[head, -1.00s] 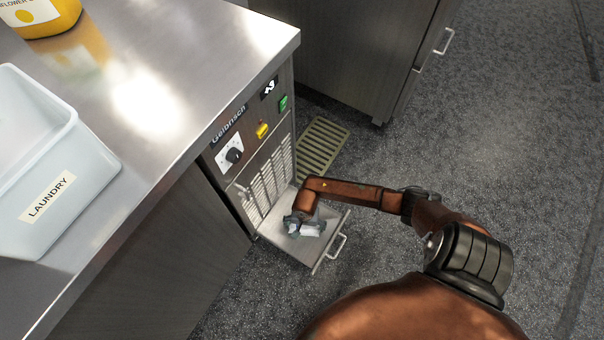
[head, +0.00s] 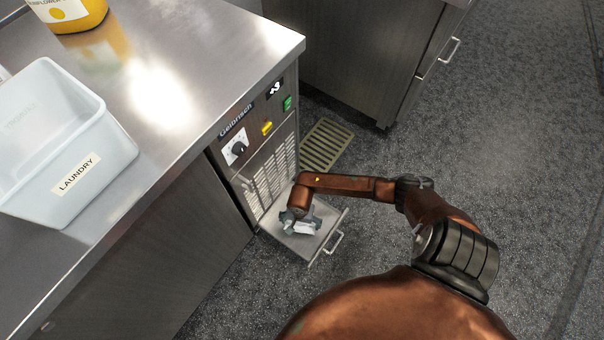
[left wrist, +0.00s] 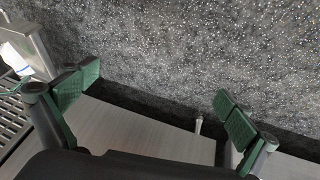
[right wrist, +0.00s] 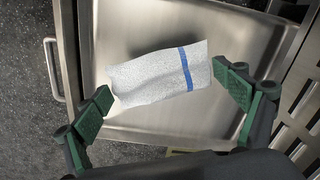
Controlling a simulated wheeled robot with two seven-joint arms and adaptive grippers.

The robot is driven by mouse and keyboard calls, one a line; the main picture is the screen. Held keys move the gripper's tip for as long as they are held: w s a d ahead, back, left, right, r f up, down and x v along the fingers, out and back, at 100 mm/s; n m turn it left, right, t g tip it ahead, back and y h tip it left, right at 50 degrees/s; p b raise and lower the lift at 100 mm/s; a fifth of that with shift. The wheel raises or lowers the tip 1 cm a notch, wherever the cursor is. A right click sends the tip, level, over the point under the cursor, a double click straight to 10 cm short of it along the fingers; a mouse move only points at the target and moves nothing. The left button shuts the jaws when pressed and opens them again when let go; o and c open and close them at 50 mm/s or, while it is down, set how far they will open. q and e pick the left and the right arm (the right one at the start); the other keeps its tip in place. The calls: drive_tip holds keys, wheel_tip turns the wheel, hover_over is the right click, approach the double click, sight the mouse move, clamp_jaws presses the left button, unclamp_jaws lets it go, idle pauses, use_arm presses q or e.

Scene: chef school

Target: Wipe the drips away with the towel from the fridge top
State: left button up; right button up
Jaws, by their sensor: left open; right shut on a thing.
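My right gripper (head: 302,224) is low over the pulled-out steel drip tray (head: 294,243) at the base of the machine. In the right wrist view, my right gripper (right wrist: 162,82) is shut on a white towel (right wrist: 145,78) with a blue stripe. The towel spans the fingers above the tray (right wrist: 190,125); I cannot tell whether it touches the tray. In the head view the towel (head: 306,228) is small and partly hidden by the gripper. No drips can be made out. My left gripper (left wrist: 150,92) is open and empty, seen only in the left wrist view.
The machine (head: 262,150) has a knob, coloured switches and a vent grille. A white laundry bin (head: 105,165) and a yellow container (head: 75,15) stand on the steel counter (head: 190,60). A slatted floor grate (head: 325,145) lies behind the tray. The grey floor to the right is open.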

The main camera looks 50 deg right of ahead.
drive_tip(key=shift+r+p, duration=0.7)
drive_tip(key=shift+r, duration=0.6)
use_arm(q)
drive_tip(key=shift+g+y, duration=0.4)
drive_tip(key=shift+g, duration=0.4)
drive_tip(key=shift+s+a+r, duration=1.3)
drive_tip(key=shift+s+r, duration=0.25)
drive_tip(key=shift+s, duration=0.05)
use_arm(e)
drive_tip(key=shift+r, duration=0.2)
